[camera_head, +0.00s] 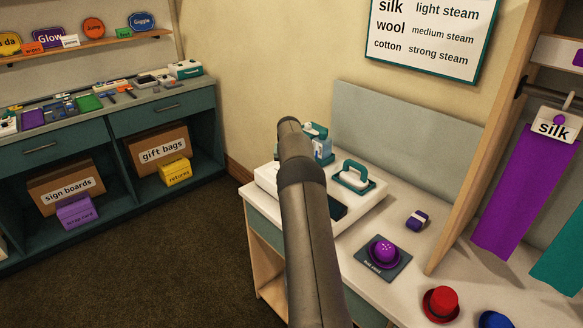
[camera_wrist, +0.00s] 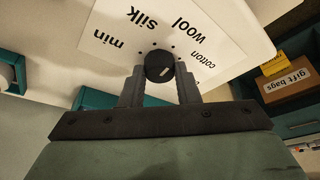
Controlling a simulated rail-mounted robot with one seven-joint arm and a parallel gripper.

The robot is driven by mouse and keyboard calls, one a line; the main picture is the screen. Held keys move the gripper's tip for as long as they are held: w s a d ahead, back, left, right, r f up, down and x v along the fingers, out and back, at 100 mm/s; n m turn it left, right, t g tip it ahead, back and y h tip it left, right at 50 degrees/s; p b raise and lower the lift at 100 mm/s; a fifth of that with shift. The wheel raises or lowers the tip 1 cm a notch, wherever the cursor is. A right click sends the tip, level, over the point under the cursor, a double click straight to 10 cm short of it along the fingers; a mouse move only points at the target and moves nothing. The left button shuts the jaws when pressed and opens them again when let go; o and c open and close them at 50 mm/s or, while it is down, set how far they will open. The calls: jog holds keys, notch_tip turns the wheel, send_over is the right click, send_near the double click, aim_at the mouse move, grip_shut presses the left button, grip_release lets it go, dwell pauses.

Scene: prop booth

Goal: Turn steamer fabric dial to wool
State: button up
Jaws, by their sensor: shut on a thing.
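The steamer's round black fabric dial (camera_wrist: 159,62) is in the upper middle of the wrist view, with a short pale mark on its face. It sits on a white label panel (camera_wrist: 215,35) reading min, silk, wool and cotton, with small dots around the dial. I cannot tell for certain which word the mark lines up with. My gripper (camera_wrist: 159,72) is shut on the dial, one finger on each side. In the head view the white steamer base (camera_head: 372,207) stands on the counter with a teal-handled head (camera_head: 355,178) on it. My arm hides the dial and gripper there.
A wall chart (camera_head: 430,38) pairs silk with light, wool with medium and cotton with strong steam. On the counter, a purple hat (camera_head: 384,250) sits on a dark mat, with a small purple item (camera_head: 417,219) nearby. A red hat (camera_head: 440,303) and hanging purple fabric (camera_head: 522,190) are right.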

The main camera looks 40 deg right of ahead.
jog(key=shift+m, duration=0.6)
jog(key=shift+h, duration=0.3)
jog(key=shift+g, duration=0.3)
jog(key=o, duration=1)
jog(key=shift+a, duration=0.1)
jog(key=b+v, duration=0.2)
jog(key=v, duration=1.5)
jog(key=shift+s+r, duration=0.15)
jog(key=shift+r, duration=0.05)
